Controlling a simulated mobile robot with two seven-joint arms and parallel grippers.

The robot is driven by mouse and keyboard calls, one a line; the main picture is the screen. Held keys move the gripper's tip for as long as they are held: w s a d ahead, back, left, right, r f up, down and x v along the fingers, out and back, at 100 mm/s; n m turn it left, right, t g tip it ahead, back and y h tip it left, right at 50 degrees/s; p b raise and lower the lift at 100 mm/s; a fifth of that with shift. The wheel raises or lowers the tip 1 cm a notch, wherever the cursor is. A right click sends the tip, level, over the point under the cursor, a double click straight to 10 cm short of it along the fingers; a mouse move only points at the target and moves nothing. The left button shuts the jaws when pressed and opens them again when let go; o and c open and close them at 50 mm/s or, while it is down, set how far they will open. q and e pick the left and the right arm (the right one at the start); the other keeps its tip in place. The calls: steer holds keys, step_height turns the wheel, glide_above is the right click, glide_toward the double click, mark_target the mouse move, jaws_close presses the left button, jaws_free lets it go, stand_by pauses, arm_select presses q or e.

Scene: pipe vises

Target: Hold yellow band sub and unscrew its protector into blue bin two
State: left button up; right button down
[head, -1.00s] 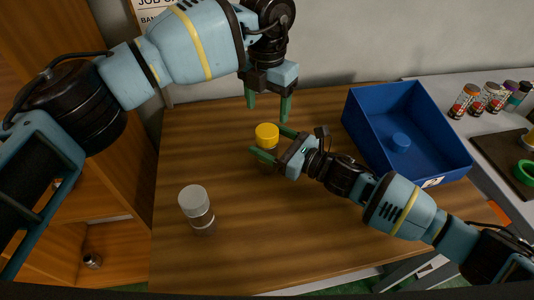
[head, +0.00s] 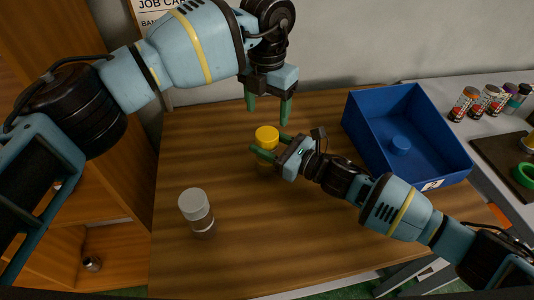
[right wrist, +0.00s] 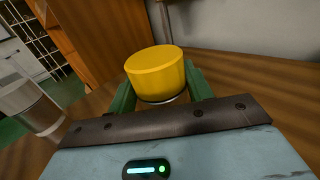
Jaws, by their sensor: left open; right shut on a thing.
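The yellow-capped sub (head: 267,135) stands upright on the wooden table, its yellow protector on top. In the right wrist view the yellow protector (right wrist: 156,70) rises between the green fingers. My right gripper (head: 269,147) is shut on the sub's body just below the protector; the fingers hide most of the body. My left gripper (head: 268,108) is open and empty, pointing down above and behind the sub, apart from it.
A second sub with a whitish cap (head: 193,204) stands at the front left; it also shows in the right wrist view (right wrist: 30,105). Several small bottles (head: 490,100) and a green ring (head: 524,174) sit on the side bench. The front middle of the table (head: 290,240) is clear.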

arm_select(q)
steer(key=m, duration=1.2)
steer(key=shift+m, duration=0.4)
steer(key=m, duration=1.8)
steer(key=shift+m, duration=0.3)
